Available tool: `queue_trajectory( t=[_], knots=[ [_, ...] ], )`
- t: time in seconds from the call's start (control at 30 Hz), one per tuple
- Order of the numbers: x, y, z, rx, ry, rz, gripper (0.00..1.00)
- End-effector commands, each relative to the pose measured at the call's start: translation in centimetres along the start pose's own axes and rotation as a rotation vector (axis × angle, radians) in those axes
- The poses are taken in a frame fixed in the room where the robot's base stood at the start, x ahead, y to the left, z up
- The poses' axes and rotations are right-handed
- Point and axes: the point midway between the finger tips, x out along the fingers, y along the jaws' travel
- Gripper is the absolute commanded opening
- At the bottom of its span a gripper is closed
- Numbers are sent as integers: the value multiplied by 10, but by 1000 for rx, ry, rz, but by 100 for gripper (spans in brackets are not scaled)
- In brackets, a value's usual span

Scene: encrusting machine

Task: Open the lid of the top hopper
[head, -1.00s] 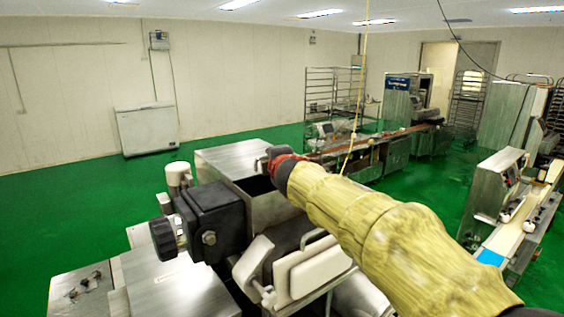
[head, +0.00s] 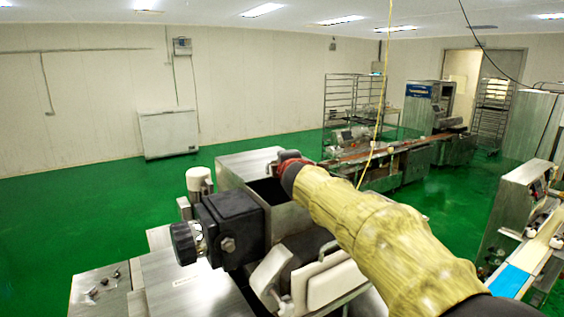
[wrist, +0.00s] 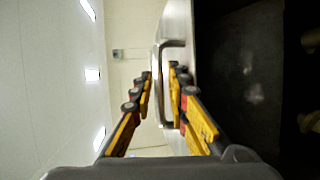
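The top hopper (head: 291,217) is a square steel box on the machine, with a dark opening facing me. Its grey metal lid (head: 238,163) shows at the hopper's upper left, beyond the dark opening. My gripper (head: 287,160) is at the lid's right end, with its fingers mostly hidden by my arm in the head view. In the wrist view, my gripper (wrist: 161,78) has its yellow and black fingers apart on either side of a U-shaped metal handle (wrist: 160,105). Contact with the handle cannot be told. A dark surface or cavity fills the right side there.
A black motor box (head: 228,228) and a white-capped cylinder (head: 199,180) stand left of the hopper. A pale cover (head: 330,283) sits in front. A conveyor machine (head: 385,152) stands behind, and another line (head: 520,215) at right. Green floor is free at left.

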Motion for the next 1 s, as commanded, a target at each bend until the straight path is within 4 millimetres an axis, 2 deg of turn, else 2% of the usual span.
queue_trajectory(
  t=[0.17, 0.37, 0.8, 1.0],
  knots=[
    [-2, 0, 0, 0, 0, 1, 16],
    [-18, 2, 0, 0, 0, 2, 16],
    [-86, 1, 0, 1, 0, 1, 16],
    [-110, 0, 0, 0, 0, 1, 16]
  ],
)
